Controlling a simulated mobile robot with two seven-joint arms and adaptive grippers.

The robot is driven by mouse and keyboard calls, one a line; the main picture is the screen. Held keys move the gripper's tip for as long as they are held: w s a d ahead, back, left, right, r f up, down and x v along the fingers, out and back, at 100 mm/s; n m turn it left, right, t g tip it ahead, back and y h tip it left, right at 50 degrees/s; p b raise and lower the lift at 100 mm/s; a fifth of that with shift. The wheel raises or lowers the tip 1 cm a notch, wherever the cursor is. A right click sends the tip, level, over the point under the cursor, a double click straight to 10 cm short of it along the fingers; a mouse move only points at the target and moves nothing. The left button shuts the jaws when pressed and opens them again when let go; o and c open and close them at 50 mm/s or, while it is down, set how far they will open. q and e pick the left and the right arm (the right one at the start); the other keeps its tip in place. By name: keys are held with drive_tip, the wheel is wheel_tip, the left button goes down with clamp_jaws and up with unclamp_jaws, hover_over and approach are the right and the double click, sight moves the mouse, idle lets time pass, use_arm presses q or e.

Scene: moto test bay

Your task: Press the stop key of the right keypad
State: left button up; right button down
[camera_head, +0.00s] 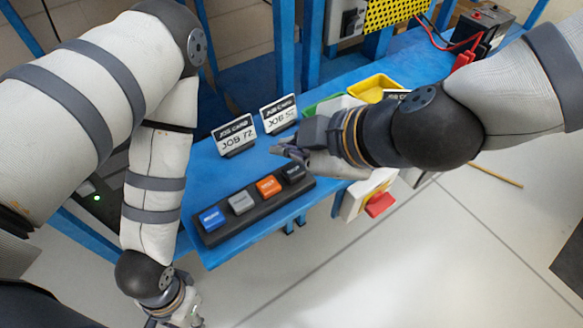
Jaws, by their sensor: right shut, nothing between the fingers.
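One dark keypad (255,212) lies along the front edge of the blue table, with a blue key (212,218), a grey key (241,202), an orange key (269,186) and a black key (293,173) from left to right. The key labels are too small to read surely, so I cannot tell which is stop. No second keypad shows clearly. My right gripper (284,148) is shut and empty, just above and beyond the black key end, apparently apart from it. My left gripper (190,321) hangs low at the bottom edge, off the table, its fingers partly cut off.
Two job cards (235,135) (279,114) stand behind the keypad. A yellow bin (373,87) and a green bin (318,106) are behind my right arm. A box with a red part (380,204) is at the table's front. A black box with red leads (483,30) stands far right.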

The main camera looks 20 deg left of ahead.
sight(292, 174)
drive_tip(key=shift+r, duration=1.5)
drive_tip(key=shift+f, duration=0.1)
